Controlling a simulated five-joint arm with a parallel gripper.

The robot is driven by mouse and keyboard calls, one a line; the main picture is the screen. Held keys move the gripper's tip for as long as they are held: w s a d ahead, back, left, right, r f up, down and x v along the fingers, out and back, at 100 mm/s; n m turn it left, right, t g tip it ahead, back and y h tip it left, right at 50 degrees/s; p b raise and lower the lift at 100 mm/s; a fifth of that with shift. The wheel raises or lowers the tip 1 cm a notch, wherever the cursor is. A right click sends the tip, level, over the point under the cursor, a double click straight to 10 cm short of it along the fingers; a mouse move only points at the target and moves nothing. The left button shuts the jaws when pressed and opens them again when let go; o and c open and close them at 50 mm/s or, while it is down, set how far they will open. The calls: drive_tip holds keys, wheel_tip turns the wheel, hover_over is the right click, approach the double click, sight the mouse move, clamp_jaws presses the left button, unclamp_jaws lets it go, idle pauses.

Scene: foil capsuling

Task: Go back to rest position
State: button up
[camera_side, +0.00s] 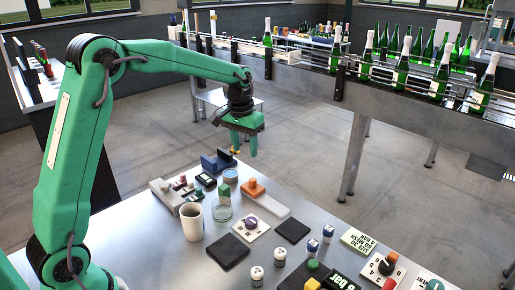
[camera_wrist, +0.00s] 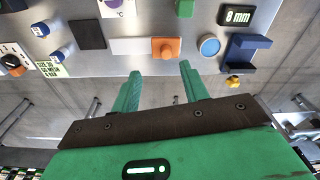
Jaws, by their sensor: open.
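My gripper (camera_side: 245,146) is green with a dark plate and hangs pointing down over the far edge of the metal table (camera_side: 165,240) in the side view. In the wrist view my gripper (camera_wrist: 160,72) shows two green fingers spread apart with nothing between them. The orange block (camera_wrist: 166,48) with a knob lies beyond the fingertips, apart from them. It also shows in the side view (camera_side: 252,188).
A blue fixture (camera_side: 218,162) stands close to my gripper at the table's far edge. A conveyor (camera_side: 420,105) with green bottles runs behind. Open floor lies between.

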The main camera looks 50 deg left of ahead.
drive_tip(key=s+d+r+m+t, duration=0.1)
drive_tip(key=s+d+r, duration=0.1)
drive_tip(key=s+r, duration=0.35)
drive_tip(key=s+d+r+t, duration=0.1)
drive_tip(key=s+d+r, duration=0.15)
drive_tip(key=s, duration=0.65)
drive_tip(key=s+d+t, duration=0.1)
drive_tip(key=s, duration=0.5)
drive_tip(key=s+d+f+m+t, duration=0.1)
drive_tip(key=s, duration=0.6)
drive_tip(key=shift+f+t, duration=0.3)
